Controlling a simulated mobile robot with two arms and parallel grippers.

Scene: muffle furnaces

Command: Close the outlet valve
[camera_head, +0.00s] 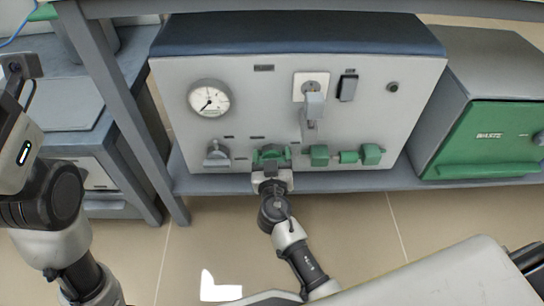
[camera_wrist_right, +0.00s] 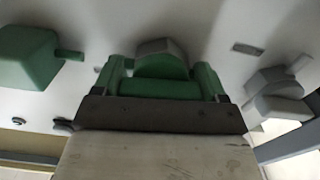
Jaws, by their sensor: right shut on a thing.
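A grey panel unit (camera_head: 345,85) carries a row of valve knobs along its lower front. The green valve knob (camera_head: 270,151) sits near the middle of that row, and its labels are too small to read. My right gripper (camera_head: 271,163) is at this knob and shut on it from the front. In the right wrist view the green knob (camera_wrist_right: 160,88) lies between the fingers, with a grey piece behind it. The gripper hides part of the knob. My left arm stands at the left edge of the head view, and its fingers are not visible.
A grey knob (camera_head: 217,155) is left of the held knob, and green fittings (camera_head: 346,156) are right of it. A round gauge (camera_head: 209,98) and a grey lever (camera_head: 314,104) sit above. A green-fronted waste box (camera_head: 489,138) stands right. Bare floor (camera_head: 215,240) shows in front.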

